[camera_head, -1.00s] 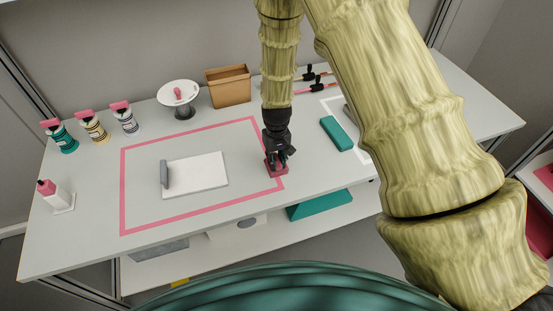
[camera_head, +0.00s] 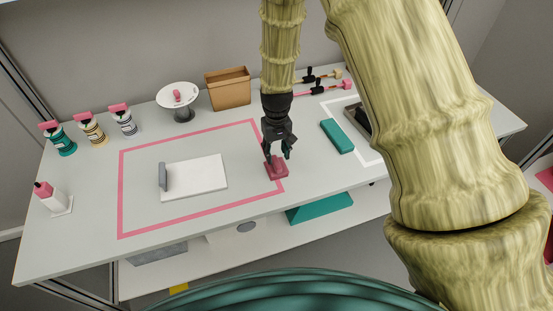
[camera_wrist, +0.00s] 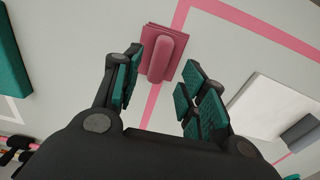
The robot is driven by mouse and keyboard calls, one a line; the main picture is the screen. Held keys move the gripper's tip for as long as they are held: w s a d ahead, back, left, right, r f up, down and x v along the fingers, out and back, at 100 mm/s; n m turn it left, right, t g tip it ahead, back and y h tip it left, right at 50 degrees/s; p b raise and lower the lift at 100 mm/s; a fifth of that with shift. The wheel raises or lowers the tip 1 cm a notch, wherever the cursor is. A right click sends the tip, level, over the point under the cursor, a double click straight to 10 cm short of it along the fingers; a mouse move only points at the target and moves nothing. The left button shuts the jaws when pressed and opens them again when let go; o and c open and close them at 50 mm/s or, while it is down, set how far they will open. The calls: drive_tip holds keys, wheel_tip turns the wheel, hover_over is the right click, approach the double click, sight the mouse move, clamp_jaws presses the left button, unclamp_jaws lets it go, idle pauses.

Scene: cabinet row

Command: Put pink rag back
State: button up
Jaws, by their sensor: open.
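The pink rag (camera_head: 277,173) looks like a folded square pad with a rounded roll on top. It lies on the table over the right line of the pink taped rectangle (camera_head: 121,190). It also shows in the wrist view (camera_wrist: 150,37), beyond my fingertips. My gripper (camera_head: 277,153) is open and empty just above the rag, pointing down. In the wrist view its teal-padded fingers (camera_wrist: 160,85) are spread, with the rag's roll lying ahead between them. In the head view the fingertips partly overlap the rag's far side.
A white board with a grey handle (camera_head: 195,177) lies inside the pink rectangle. A brown bin (camera_head: 228,92), a white round stand (camera_head: 179,101) and several pink-topped bottles (camera_head: 91,128) stand behind and left.

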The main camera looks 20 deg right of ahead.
sight(277, 162)
wheel_tip(277, 162, up, 7)
drive_tip(key=b, duration=0.1)
drive_tip(key=shift+f, duration=0.15)
